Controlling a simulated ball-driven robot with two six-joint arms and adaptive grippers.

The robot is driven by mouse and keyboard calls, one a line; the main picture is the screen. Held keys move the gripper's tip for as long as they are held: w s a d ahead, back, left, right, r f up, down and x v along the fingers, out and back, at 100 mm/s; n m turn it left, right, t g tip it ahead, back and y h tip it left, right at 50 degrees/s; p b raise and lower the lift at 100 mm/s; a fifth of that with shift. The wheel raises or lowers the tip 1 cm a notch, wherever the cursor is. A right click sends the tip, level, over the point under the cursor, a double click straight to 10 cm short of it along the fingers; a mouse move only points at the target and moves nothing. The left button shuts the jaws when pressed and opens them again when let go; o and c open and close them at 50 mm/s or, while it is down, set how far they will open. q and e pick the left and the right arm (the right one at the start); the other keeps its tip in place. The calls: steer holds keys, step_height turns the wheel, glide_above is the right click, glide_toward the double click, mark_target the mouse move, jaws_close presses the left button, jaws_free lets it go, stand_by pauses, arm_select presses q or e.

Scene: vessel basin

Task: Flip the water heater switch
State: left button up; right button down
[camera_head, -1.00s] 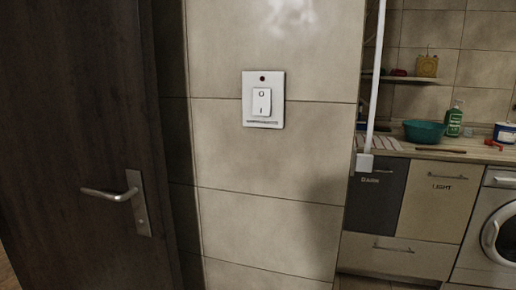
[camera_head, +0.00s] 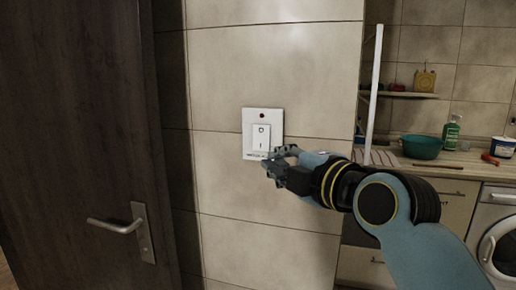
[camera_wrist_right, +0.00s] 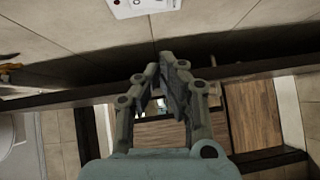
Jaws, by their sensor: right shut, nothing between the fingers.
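The water heater switch (camera_head: 262,136) is a white rocker on a white wall plate (camera_head: 249,117) with a small dark red dot above it. The plate is on the beige tiled wall. My right gripper (camera_head: 272,163) is shut and empty at the lower edge of the plate, just below the rocker; I cannot tell whether it touches. In the right wrist view the gripper (camera_wrist_right: 168,57) has its fingertips together, and the wall plate (camera_wrist_right: 150,5) shows partly at the top edge, cut off. My left gripper is not in view.
A dark door (camera_head: 75,130) with a metal handle (camera_head: 118,226) stands at the left. At the right are a counter with a teal bowl (camera_head: 421,147), a green bottle (camera_head: 451,132) and a washing machine (camera_head: 497,235). A white vertical pole (camera_head: 374,90) rises beside the wall corner.

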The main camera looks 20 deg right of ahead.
steer(key=p, duration=0.3)
glide_toward(258, 148)
steer(key=w+a, duration=0.3)
steer(key=a, duration=0.2)
steer(key=w, duration=0.1)
steer(key=d, duration=0.1)
steer(key=w+p, duration=0.1)
steer(key=shift+w+d+r, duration=0.15)
steer(key=shift+w+d, duration=0.1)
steer(key=shift+w, duration=0.1)
steer(key=shift+w+d, duration=0.3)
steer(key=shift+w, duration=0.05)
